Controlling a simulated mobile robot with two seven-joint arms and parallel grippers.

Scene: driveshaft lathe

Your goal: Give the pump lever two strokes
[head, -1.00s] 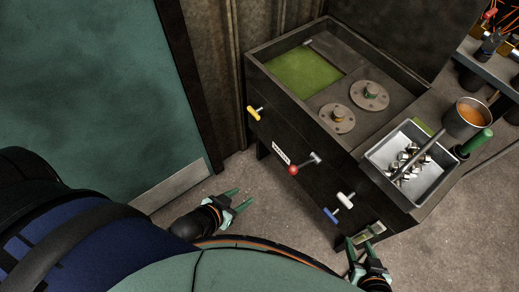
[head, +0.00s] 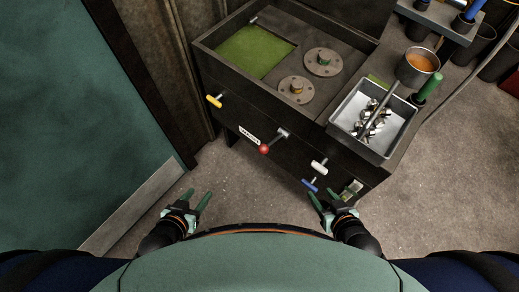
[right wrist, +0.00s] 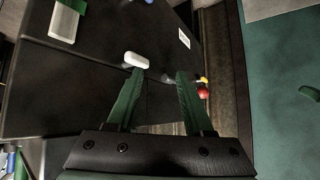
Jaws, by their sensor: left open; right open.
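A dark cabinet machine (head: 290,140) stands ahead. A lever with a green grip (head: 430,88) stands up at its right, beside the metal tray. A lever with a red ball (head: 264,149) sticks out of the front panel and also shows in the right wrist view (right wrist: 203,93). I cannot tell for certain which is the pump lever. My left gripper (head: 197,196) is open and empty, above the floor in front of the cabinet. My right gripper (head: 324,195) is open and empty near the cabinet's lower front; its green fingers show in the right wrist view (right wrist: 160,78).
Yellow (head: 214,101), white (head: 319,167) and blue (head: 310,185) handles stick out of the front panel. The tray (head: 343,127) holds several metal parts under a grey bar. A cup of orange liquid (head: 418,67) stands behind. A teal door (head: 70,110) is left. Floor between is clear.

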